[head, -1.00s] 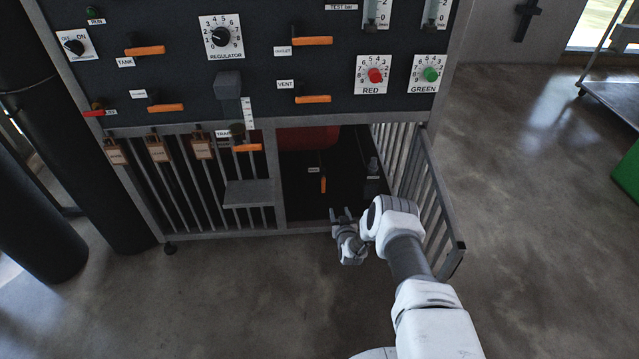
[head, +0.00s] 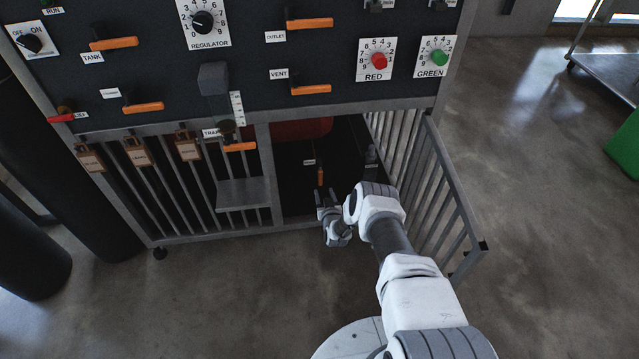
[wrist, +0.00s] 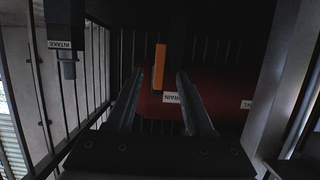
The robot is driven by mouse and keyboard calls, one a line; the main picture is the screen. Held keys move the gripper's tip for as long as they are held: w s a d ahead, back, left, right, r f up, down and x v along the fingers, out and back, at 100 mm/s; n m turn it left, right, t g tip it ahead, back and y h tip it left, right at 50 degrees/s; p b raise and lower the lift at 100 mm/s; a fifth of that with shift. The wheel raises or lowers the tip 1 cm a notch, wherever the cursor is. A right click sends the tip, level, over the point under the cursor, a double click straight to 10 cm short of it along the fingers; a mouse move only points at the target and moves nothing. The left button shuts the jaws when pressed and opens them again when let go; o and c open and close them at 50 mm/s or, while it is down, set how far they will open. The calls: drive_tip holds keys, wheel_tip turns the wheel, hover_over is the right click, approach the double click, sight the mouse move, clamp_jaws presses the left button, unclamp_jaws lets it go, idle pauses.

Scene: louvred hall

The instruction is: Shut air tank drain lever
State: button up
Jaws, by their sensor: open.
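The orange drain lever (head: 320,176) points up and down inside the open lower bay of the panel, near a small white label. In the wrist view the lever (wrist: 159,67) stands upright in front of the red tank (wrist: 215,88), above a label (wrist: 172,98) that reads "RAIN" with its first letter covered. My gripper (head: 326,201) is open at the mouth of the bay, just below the lever. In the wrist view its two fingers (wrist: 157,92) lie to either side of the lever's lower end, and I cannot tell the depth gap. Nothing is held.
The barred gate (head: 432,190) stands open to the right of my arm. A grey ledge (head: 244,195) and fixed bars lie left of the bay. An intake fitting (wrist: 67,58) shows at left in the wrist view. The floor in front is clear.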

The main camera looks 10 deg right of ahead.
sight(321, 182)
drive_tip(key=b+x, duration=0.3)
drive_tip(key=x, duration=0.1)
drive_tip(key=shift+f, duration=0.15)
drive_tip(key=shift+w+p, duration=0.25)
drive_tip(key=shift+p, duration=0.1)
drive_tip(key=shift+x, duration=1.7)
clamp_jaws()
